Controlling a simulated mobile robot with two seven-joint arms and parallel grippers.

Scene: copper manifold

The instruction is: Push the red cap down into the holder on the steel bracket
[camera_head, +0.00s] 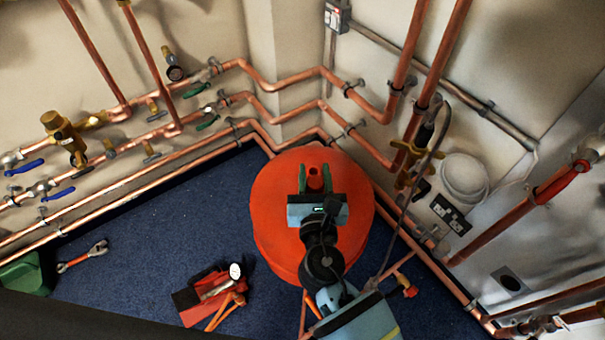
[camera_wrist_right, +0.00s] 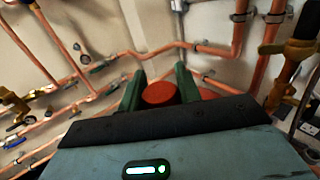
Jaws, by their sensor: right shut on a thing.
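The red cap (camera_head: 315,183) is held between the two green fingers of my right gripper (camera_head: 315,177), over the large orange-red drum (camera_head: 274,238). In the right wrist view the cap's round red top (camera_wrist_right: 159,94) sits between the green fingers (camera_wrist_right: 160,88), which are shut on it. I cannot make out the steel bracket or its holder in either view. The gripper body hides what lies under the cap. My left gripper is not in view.
Copper pipes (camera_head: 290,78) run along the walls behind and to both sides. An adjustable wrench (camera_head: 83,257) and a red tool case (camera_head: 205,296) lie on the blue carpet (camera_head: 150,235). A cable (camera_head: 408,200) hangs at the right beside a white coil (camera_head: 464,178).

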